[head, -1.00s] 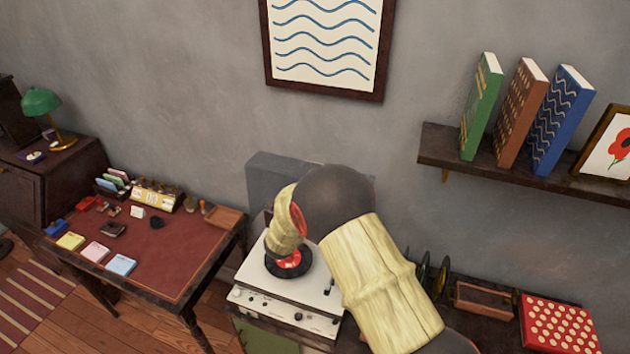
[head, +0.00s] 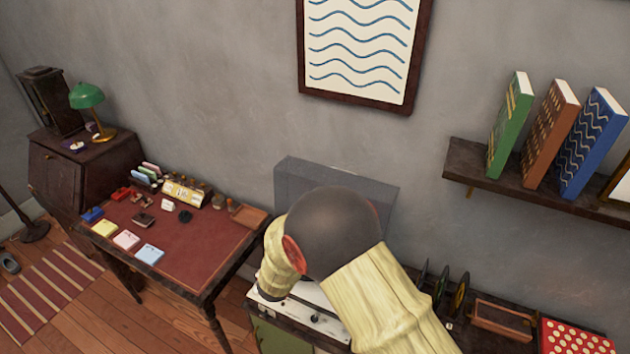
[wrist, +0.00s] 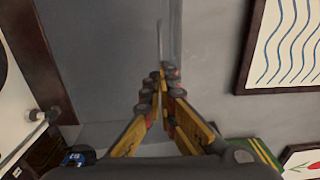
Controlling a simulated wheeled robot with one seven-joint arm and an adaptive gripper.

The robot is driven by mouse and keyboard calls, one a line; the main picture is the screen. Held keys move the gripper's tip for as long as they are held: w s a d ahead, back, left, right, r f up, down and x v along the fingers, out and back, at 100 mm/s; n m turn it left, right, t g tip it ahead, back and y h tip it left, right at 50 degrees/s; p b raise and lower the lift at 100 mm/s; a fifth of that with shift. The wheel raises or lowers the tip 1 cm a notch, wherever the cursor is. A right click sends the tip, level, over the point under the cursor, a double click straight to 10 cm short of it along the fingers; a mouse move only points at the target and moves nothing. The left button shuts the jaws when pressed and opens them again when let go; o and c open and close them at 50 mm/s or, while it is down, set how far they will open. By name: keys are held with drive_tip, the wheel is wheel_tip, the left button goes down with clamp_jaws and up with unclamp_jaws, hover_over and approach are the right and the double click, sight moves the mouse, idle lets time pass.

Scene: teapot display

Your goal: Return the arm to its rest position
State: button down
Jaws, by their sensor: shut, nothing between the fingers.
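My arm rises from the bottom right of the head view, in front of the record player (head: 318,322). It hides most of the player's top. My gripper (wrist: 160,77) shows in the wrist view with its yellow and dark fingers together at the tips and nothing between them. It is hidden behind my arm in the head view. The grey lid (head: 335,184) stands up behind the player, and its broad grey face (wrist: 95,50) lies left of the fingers in the wrist view.
A desk (head: 200,262) with coloured pads and small items stands at left. A shelf (head: 465,165) with several books is on the wall at right, and a wavy-line picture (head: 362,45) hangs above. A wooden tray (head: 500,322) and a red dotted box (head: 572,338) lie at lower right.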

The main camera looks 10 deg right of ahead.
drive_tip(key=s+d+f+m+g, duration=0.2)
drive_tip(key=s+d+m+g, duration=0.15)
drive_tip(key=s+m, duration=0.4)
drive_tip(key=s+d+f+m+g+b, duration=0.1)
drive_tip(key=s+d+f+m+g, duration=0.1)
drive_tip(key=s+m+g, duration=0.5)
drive_tip(key=s+d+f+m+g, duration=0.1)
drive_tip(key=s+d+f+m, duration=0.2)
drive_tip(key=s+m, duration=0.5)
drive_tip(key=s+a+r+m+g+y+b, duration=0.1)
drive_tip(key=s+a+r+m+y+b, duration=0.25)
drive_tip(key=m, duration=0.55)
drive_tip(key=s+a+m+g+y, duration=0.1)
drive_tip(key=s+a+m+y, duration=0.2)
drive_tip(key=s+m+y, duration=0.45)
wheel_tip(320, 180, up, 9)
drive_tip(key=s+a+m+t+b, duration=0.1)
drive_tip(key=s+m+t+b, duration=0.1)
drive_tip(key=m+t+b, duration=0.2)
drive_tip(key=shift+s+m+t, duration=0.25)
drive_tip(key=shift+m+t, duration=0.2)
drive_tip(key=shift+m, duration=1.15)
